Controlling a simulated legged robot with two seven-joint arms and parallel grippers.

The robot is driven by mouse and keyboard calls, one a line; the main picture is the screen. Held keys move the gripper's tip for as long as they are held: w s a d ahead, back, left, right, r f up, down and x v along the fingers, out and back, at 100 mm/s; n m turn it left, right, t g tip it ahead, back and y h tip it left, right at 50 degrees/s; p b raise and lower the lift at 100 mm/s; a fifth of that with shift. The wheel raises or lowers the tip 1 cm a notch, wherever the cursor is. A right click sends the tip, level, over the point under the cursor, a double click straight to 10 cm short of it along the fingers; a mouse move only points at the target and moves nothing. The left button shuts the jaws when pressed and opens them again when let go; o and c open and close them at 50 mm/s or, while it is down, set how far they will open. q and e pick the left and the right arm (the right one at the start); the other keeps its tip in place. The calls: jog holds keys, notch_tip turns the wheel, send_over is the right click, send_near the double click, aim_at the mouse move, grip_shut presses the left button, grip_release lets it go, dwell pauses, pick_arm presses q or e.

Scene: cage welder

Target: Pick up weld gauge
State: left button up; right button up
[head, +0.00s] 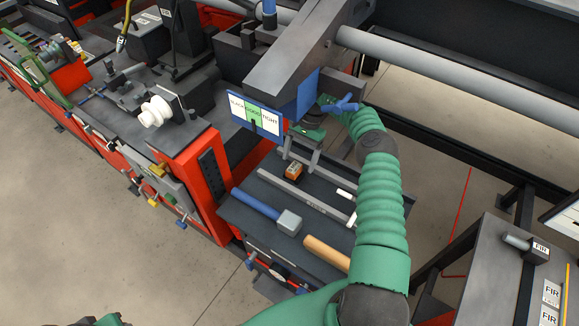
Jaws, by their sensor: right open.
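A small orange and dark block (293,171) lies on the dark tool shelf (240,215), near its back edge; it may be the weld gauge, but I cannot tell for sure. My right gripper (300,161) is open, with its grey fingers pointing down just over the block. The fingers appear on either side of the block's upper part; I cannot tell if they touch it. The green wrist partly hides the back of the shelf. Only a bit of my green left arm shows at the bottom left edge; its fingers are out of view.
On the shelf lie a blue-handled hammer (262,207), a wooden handle (326,252) and a long grey bar (305,195). A red-and-grey bench (195,155) is at left.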

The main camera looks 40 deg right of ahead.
aim_at(296, 164)
jog(key=shift+s+a+f+p, duration=0.15)
jog(key=shift+a+f+p, duration=0.4)
jog(key=shift+a+f, duration=0.4)
jog(key=f, duration=0.3)
jog(key=shift+a, duration=0.2)
jog(key=shift+w+f, duration=0.1)
jog(key=shift+w, duration=0.1)
jog(key=shift+s, duration=0.15)
jog(key=c, duration=1.3)
